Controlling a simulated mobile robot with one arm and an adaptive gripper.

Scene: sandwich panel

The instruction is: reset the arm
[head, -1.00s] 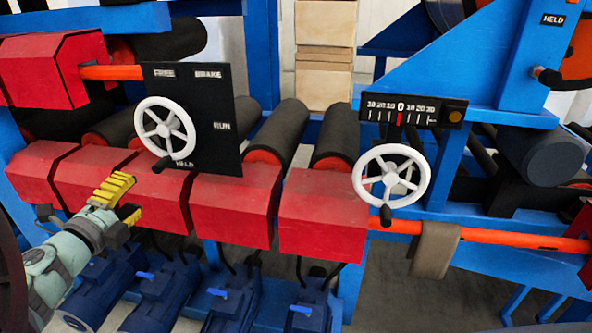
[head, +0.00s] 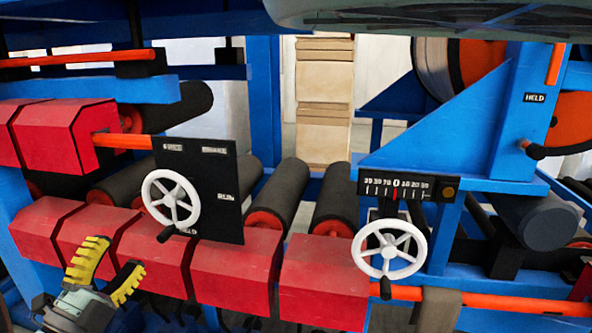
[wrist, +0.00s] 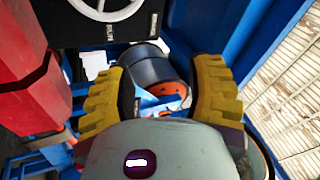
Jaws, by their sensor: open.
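My gripper (head: 108,270) has yellow ridged fingers and is at the lower left in the head view, in front of the row of red housings (head: 234,276). It is open and empty. In the wrist view my gripper (wrist: 160,95) has its two fingers spread apart. Between and beyond them are a dark roller (wrist: 142,72) with an orange end and blue frame parts. Most of my arm below the gripper is out of the head view.
A white handwheel (head: 171,201) stands before a black panel (head: 226,222) marked RUN. A second white handwheel (head: 389,251) sits below a dial plate (head: 384,188). An orange bar (head: 490,303) with a brown cloth (head: 437,310) crosses the lower right. Blue frames surround the rollers.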

